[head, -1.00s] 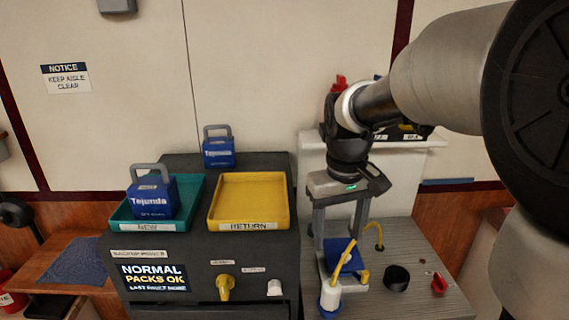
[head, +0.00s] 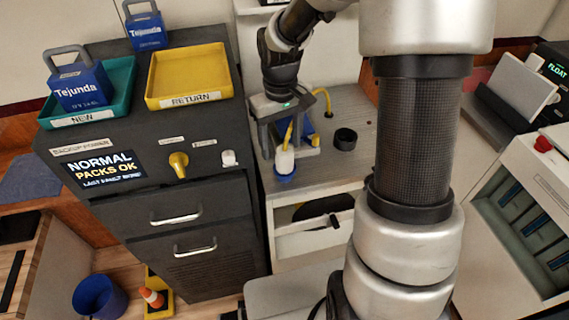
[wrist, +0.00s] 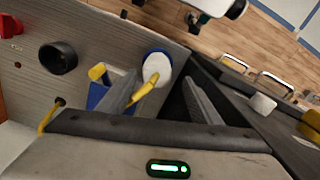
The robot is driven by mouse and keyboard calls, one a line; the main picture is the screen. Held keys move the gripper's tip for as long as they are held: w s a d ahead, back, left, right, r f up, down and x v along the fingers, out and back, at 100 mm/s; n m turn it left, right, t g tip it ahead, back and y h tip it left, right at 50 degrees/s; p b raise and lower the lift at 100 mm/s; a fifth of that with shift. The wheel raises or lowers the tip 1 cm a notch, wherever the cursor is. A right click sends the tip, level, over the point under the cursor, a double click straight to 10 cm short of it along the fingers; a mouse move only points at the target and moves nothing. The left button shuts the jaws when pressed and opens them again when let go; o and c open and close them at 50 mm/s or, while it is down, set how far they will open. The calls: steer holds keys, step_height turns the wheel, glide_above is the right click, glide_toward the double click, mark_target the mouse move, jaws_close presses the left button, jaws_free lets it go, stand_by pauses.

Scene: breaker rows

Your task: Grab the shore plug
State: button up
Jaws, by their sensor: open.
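The shore plug (head: 284,163) is a white cylinder with a blue ring and a yellow cable leading from it, at the front edge of the grey counter (head: 330,165). The wrist view shows its round white end (wrist: 157,68) just beyond my fingertips. My gripper (head: 283,142) points down over the counter, its fingers apart and empty. In the wrist view my fingers (wrist: 163,80) lie either side of the plug's line, with the yellow cable between them. I cannot tell whether either finger touches the plug.
A blue and yellow piece (head: 308,133) stands close right of my gripper, and a black ring (head: 346,139) further right. The dark cabinet (head: 200,242) with a yellow knob (head: 179,164) and white knob (head: 229,158) borders the counter at left. A red piece (wrist: 10,25) lies at the counter's far side.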

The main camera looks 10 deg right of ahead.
mark_target(285, 150)
steer(key=f, duration=0.4)
steer(key=shift+s+d+f, duration=0.15)
steer(key=shift+s+d, duration=0.15)
steer(key=shift+d, duration=0.1)
steer(key=shift+f, duration=0.55)
steer(key=c, duration=1.3)
steer(key=shift+r, duration=0.1)
steer(key=shift+c, duration=0.8)
steer(key=shift+w, duration=0.1)
